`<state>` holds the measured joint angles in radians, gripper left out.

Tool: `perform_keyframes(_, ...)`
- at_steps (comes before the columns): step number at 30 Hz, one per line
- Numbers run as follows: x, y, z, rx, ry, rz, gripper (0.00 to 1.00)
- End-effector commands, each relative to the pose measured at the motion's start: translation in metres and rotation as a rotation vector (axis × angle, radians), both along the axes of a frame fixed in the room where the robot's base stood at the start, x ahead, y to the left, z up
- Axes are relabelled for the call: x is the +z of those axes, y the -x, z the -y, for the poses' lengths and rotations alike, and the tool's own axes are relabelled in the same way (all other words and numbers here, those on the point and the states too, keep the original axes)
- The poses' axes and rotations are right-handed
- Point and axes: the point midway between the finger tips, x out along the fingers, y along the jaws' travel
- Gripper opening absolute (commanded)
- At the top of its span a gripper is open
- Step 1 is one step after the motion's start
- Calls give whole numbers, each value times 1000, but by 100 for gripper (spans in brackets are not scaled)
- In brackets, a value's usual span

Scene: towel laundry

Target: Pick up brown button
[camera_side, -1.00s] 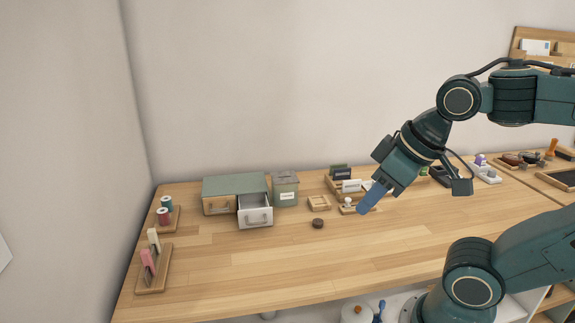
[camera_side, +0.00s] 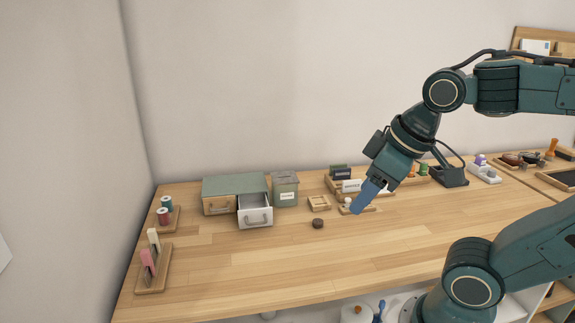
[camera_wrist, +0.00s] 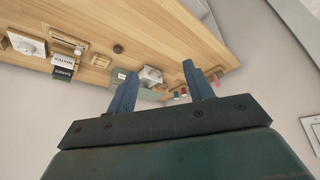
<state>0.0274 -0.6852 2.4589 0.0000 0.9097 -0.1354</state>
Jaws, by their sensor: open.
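The brown button (camera_side: 318,223) is a small dark round disc lying flat on the wooden table, in front of a small wooden tray. It also shows in the wrist view (camera_wrist: 118,49) as a dark dot on the tabletop, above the left finger. My gripper (camera_side: 357,209) is above the table, to the right of the button and apart from it. In the wrist view its two blue fingers (camera_wrist: 160,80) are spread with nothing between them. In the side view the fingers overlap each other.
A green cabinet with an open white drawer (camera_side: 255,212) and a green lidded box (camera_side: 285,188) stand behind and left of the button. A small wooden tray (camera_side: 319,203) is just behind it. A card holder (camera_side: 345,178) stands behind my gripper. The table front is clear.

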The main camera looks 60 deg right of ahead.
Motion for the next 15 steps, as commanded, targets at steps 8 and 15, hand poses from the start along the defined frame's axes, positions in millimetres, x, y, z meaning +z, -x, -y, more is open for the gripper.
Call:
perform_keyframes(8, 4, -35, 18, 240, 131, -99, 52)
perform_keyframes(15, 1, -69, 40, 494, 228, -192, 52)
